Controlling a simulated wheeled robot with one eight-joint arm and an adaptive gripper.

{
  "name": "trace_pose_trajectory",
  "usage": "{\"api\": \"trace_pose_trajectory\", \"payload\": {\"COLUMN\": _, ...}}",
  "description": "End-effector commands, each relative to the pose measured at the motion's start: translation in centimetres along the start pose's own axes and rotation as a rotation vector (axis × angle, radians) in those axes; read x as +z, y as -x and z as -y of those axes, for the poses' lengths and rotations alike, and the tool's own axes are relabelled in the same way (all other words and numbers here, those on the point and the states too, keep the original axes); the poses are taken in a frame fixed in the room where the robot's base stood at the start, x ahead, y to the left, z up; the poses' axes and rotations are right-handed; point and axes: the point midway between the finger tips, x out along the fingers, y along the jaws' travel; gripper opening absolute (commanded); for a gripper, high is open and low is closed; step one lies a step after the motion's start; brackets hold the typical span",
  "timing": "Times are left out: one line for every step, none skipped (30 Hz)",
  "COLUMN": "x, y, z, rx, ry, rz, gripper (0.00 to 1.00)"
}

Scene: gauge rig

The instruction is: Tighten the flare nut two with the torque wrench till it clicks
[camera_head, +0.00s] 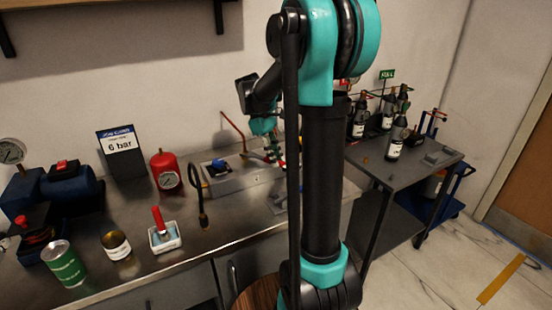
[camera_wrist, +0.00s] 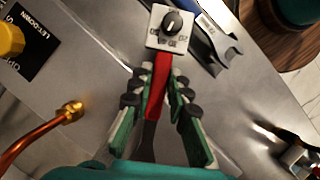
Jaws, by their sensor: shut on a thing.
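In the wrist view my gripper (camera_wrist: 160,85), with green and grey fingers, is shut on a red-handled tool (camera_wrist: 160,72), apparently the torque wrench. Its dark shaft runs back between the fingers. A pale square dial plate (camera_wrist: 170,27) with a black knob shows at the red end; I cannot tell if it is joined to the tool. A brass nut (camera_wrist: 72,110) on a bent copper pipe (camera_wrist: 30,135) lies left of my gripper, apart from it. I cannot tell whether this is flare nut two. In the head view my gripper (camera_head: 268,143) is over the rig, partly hidden by my arm.
An open-ended spanner (camera_wrist: 230,45) lies by the dial plate. A yellow knob (camera_wrist: 10,38) and a black label (camera_wrist: 28,42) are at left. The bench (camera_head: 200,240) also holds a red gauge cylinder (camera_head: 165,172), a white tray (camera_head: 172,243) and cans. A bottle cart (camera_head: 405,155) stands right.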

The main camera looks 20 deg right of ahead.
Motion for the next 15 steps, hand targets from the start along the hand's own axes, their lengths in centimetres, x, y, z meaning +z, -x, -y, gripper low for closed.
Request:
{"api": "trace_pose_trajectory", "payload": {"x": 0.07, "y": -0.01, "z": 0.1, "rx": -0.003, "ry": -0.004, "rz": 0.002, "gripper": 0.0}}
{"api": "trace_pose_trajectory", "payload": {"x": 0.07, "y": -0.01, "z": 0.15, "rx": -0.004, "ry": -0.008, "rz": 0.002, "gripper": 0.0}}
{"api": "trace_pose_trajectory", "payload": {"x": 0.06, "y": -0.01, "z": 0.21, "rx": -0.006, "ry": -0.013, "rz": 0.002, "gripper": 0.0}}
{"api": "trace_pose_trajectory", "payload": {"x": 0.06, "y": -0.01, "z": 0.26, "rx": -0.007, "ry": -0.017, "rz": 0.002, "gripper": 0.0}}
{"api": "trace_pose_trajectory", "payload": {"x": 0.05, "y": -0.01, "z": 0.31, "rx": -0.009, "ry": -0.02, "rz": 0.001, "gripper": 0.0}}
{"api": "trace_pose_trajectory", "payload": {"x": 0.05, "y": -0.01, "z": 0.37, "rx": -0.01, "ry": -0.024, "rz": 0.001, "gripper": 0.0}}
{"api": "trace_pose_trajectory", "payload": {"x": 0.04, "y": 0.0, "z": 0.41, "rx": -0.012, "ry": -0.028, "rz": 0.001, "gripper": 0.0}}
{"api": "trace_pose_trajectory", "payload": {"x": 0.04, "y": 0.0, "z": 0.46, "rx": -0.013, "ry": -0.031, "rz": 0.001, "gripper": 0.0}}
{"api": "trace_pose_trajectory", "payload": {"x": 0.04, "y": 0.0, "z": 0.52, "rx": -0.015, "ry": -0.036, "rz": 0.001, "gripper": 0.0}}
{"api": "trace_pose_trajectory", "payload": {"x": 0.03, "y": 0.0, "z": 0.57, "rx": -0.016, "ry": -0.04, "rz": 0.001, "gripper": 0.0}}
{"api": "trace_pose_trajectory", "payload": {"x": 0.03, "y": 0.0, "z": 0.61, "rx": -0.018, "ry": -0.044, "rz": 0.001, "gripper": 0.0}}
{"api": "trace_pose_trajectory", "payload": {"x": 0.02, "y": 0.01, "z": 0.68, "rx": -0.019, "ry": -0.048, "rz": 0.001, "gripper": 0.0}}
{"api": "trace_pose_trajectory", "payload": {"x": 0.02, "y": 0.01, "z": 0.72, "rx": -0.021, "ry": -0.051, "rz": 0.001, "gripper": 0.0}}
{"api": "trace_pose_trajectory", "payload": {"x": 0.01, "y": 0.01, "z": 0.77, "rx": -0.022, "ry": -0.054, "rz": 0.001, "gripper": 0.0}}
{"api": "trace_pose_trajectory", "payload": {"x": 0.01, "y": 0.01, "z": 0.84, "rx": -0.024, "ry": -0.059, "rz": 0.001, "gripper": 0.0}}
